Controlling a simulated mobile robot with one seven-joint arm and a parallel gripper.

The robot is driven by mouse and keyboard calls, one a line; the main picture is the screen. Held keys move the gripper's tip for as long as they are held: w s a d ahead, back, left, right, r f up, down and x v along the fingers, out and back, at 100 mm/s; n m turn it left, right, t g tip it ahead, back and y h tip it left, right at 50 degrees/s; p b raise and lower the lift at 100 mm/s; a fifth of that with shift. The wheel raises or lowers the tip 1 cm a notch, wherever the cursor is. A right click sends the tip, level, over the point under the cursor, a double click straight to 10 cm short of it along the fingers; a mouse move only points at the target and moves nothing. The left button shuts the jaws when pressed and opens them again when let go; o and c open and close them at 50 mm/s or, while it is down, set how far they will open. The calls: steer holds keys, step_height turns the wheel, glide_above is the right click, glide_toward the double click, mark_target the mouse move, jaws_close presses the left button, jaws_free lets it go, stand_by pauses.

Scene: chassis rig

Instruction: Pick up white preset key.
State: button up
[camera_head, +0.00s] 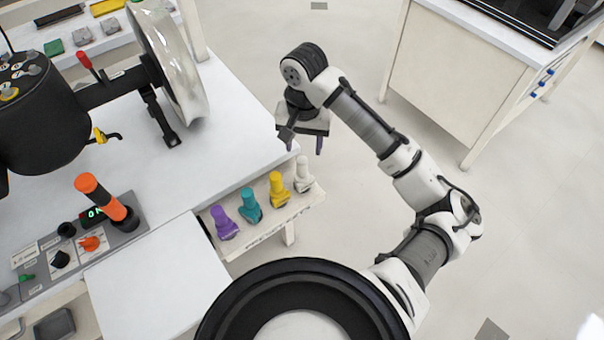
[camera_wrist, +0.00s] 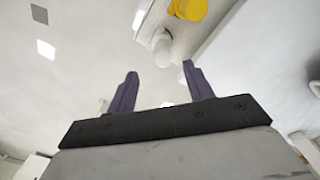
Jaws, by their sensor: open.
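The white preset key (camera_head: 303,175) stands at the right end of a row of keys on a small shelf on the side of the workbench. In the wrist view the white key (camera_wrist: 162,50) shows beyond and between my fingertips, apart from them. My gripper (camera_head: 304,144) is open and empty, above and slightly beyond the white key in the head view. In the wrist view its two purple fingers (camera_wrist: 160,70) are spread wide with nothing between them.
A yellow key (camera_head: 276,190) stands just left of the white one, then a teal key (camera_head: 250,206) and a purple key (camera_head: 223,222) on the shelf (camera_head: 262,231). The workbench (camera_head: 222,130) is left of my gripper. Open floor lies to the right.

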mark_target(302, 160)
step_height(302, 160, down, 8)
steer(key=shift+w+a+f+p, duration=0.15)
steer(key=shift+p, duration=0.8)
steer(key=shift+c, duration=0.4)
jaws_close()
